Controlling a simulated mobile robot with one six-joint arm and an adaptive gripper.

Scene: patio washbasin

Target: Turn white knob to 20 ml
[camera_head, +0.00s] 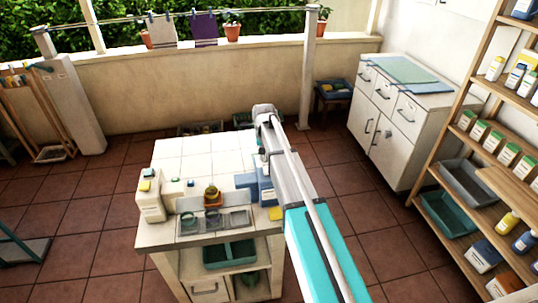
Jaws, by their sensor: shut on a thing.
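My arm reaches from the lower right over a white-tiled washbasin counter (185,160). My gripper (259,160) points down just above the right side of the counter, mostly hidden by my own arm. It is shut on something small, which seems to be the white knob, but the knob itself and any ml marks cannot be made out. A blue and white box-like unit (266,190) stands under the gripper, partly covered by the arm.
A white cabinet (392,140) and wooden shelves (486,190) stand at right.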

